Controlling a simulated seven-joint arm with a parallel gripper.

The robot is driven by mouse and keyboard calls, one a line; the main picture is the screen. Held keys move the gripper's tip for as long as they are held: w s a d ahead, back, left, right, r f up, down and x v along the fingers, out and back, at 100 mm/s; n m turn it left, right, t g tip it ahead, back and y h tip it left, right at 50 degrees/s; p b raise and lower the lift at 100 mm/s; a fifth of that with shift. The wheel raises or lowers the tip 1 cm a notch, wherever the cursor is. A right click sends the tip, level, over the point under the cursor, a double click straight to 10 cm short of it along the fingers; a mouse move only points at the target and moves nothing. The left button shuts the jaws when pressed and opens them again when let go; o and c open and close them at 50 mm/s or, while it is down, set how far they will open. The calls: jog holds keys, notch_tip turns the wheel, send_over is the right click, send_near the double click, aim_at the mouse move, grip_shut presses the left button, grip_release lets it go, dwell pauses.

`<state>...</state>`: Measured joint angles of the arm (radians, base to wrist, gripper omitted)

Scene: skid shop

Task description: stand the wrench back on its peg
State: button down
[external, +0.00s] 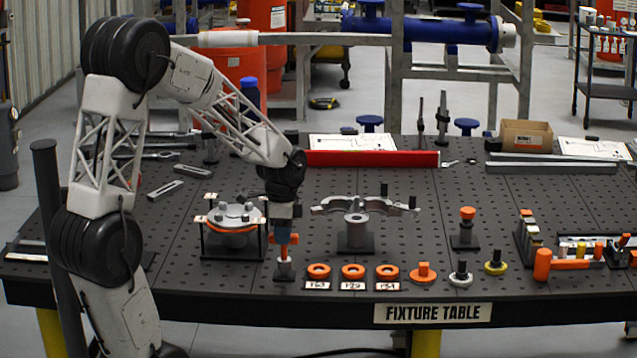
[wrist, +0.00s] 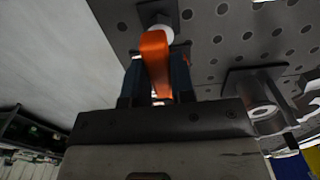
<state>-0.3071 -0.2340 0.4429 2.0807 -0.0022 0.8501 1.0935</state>
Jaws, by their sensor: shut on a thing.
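My gripper (external: 284,222) is shut on an orange piece, which I take to be the wrench (external: 284,238). In the wrist view the wrench (wrist: 155,58) shows as an orange bar between the two dark fingers (wrist: 157,85). It is held upright directly above a small stand with a pale round top (external: 285,265) and a dark square base, which I take to be the peg. That pale top (wrist: 158,32) shows at the far end of the orange bar in the wrist view. I cannot tell whether wrench and peg touch.
A flanged fixture (external: 234,238) stands close on the left, and a grey clamp on a post (external: 356,232) on the right. Orange rings (external: 318,271) with labels lie just right of the peg. Loose grey wrenches (external: 165,190) lie at the left. The table's front edge is near.

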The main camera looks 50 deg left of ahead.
jog(key=shift+f, duration=0.55)
dwell(0.4)
jog(key=c, duration=0.6)
grip_release()
jog(key=shift+c, duration=0.2)
jog(key=shift+r, duration=0.2)
jog(key=shift+r, duration=1.3)
jog(key=shift+r, duration=0.15)
jog(key=shift+r, duration=1.85)
